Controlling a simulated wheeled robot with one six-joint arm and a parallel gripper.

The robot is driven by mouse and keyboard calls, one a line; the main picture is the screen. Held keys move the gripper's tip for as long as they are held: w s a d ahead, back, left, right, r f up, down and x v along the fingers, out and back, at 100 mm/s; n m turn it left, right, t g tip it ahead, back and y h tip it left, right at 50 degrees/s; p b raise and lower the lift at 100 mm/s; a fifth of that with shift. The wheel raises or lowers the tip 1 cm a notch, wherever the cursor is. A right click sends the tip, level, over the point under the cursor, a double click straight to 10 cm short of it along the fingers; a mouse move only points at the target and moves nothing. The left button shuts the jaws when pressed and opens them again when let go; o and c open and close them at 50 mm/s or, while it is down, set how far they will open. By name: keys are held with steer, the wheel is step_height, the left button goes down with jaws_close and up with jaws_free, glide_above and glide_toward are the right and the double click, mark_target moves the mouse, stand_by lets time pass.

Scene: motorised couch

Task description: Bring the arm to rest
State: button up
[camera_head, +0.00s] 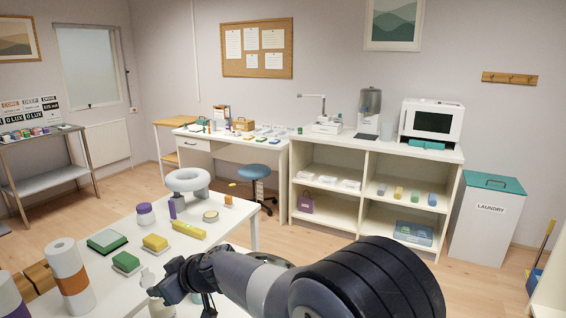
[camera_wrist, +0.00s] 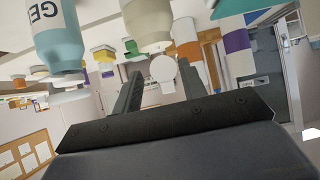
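My arm reaches in from the lower right of the head view, over the near white table (camera_head: 125,225). My gripper (camera_head: 160,285) is low over that table, close to pale bottles that it partly hides. In the wrist view, which is upside down, the two dark fingers of my gripper (camera_wrist: 158,82) stand apart with a gap between them. A pale bottle (camera_wrist: 147,22) and a teal-and-white bottle (camera_wrist: 55,40) are close by. A round white thing (camera_wrist: 163,68) shows beyond the gap. I see nothing held.
The table also carries a paper roll with an orange band (camera_head: 68,278), sponges (camera_head: 155,243), a purple-lidded jar (camera_head: 145,214) and a grey ring cushion (camera_head: 188,180). A blue stool (camera_head: 254,172), shelves (camera_head: 370,190) and a laundry bin (camera_head: 486,220) stand beyond. Some floor between is clear.

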steer(key=shift+a+r+h+p, duration=0.15)
steer(key=shift+h+p, duration=0.25)
steer(key=shift+p, duration=0.7)
